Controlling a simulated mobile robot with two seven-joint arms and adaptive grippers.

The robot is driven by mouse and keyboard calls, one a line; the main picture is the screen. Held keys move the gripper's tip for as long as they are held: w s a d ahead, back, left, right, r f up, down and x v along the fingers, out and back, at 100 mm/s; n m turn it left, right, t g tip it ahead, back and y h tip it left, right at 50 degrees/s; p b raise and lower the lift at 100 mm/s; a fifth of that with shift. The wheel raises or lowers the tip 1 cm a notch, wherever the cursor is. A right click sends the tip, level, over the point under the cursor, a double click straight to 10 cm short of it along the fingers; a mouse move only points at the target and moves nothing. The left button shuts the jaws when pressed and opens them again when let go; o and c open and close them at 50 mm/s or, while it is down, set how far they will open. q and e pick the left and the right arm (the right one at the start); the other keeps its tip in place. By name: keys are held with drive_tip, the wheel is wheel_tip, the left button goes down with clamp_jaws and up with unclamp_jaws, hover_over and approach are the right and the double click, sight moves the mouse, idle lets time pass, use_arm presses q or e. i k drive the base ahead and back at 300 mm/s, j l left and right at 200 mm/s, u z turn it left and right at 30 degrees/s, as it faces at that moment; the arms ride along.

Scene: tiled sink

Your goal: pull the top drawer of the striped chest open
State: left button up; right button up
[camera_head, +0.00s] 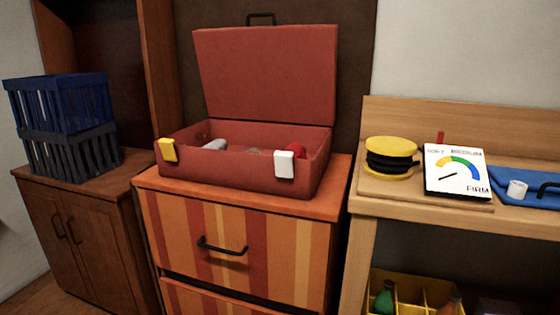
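The striped chest (325,205) stands in the middle of the head view, with an orange top and vertical stripes in orange, red and yellow. Its top drawer (280,256) has a dark bar handle (222,247) and looks closed. A dark gap shows below this drawer, above the lower drawer (200,299), which is cut off by the picture's bottom edge. Neither of my grippers shows in the head view.
An open red case (235,178) with its lid up sits on the chest. Blue and dark crates (60,103) are stacked on a brown cabinet (90,235) at left. A wooden bench (480,217) at right carries a dial card (457,172) and a yellow-black spool (391,157).

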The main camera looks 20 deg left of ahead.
sight(285, 258)
drive_tip(key=u, duration=0.95)
drive_tip(key=j+z, duration=0.25)
drive_tip(key=j, duration=0.4)
drive_tip(key=k, duration=0.05)
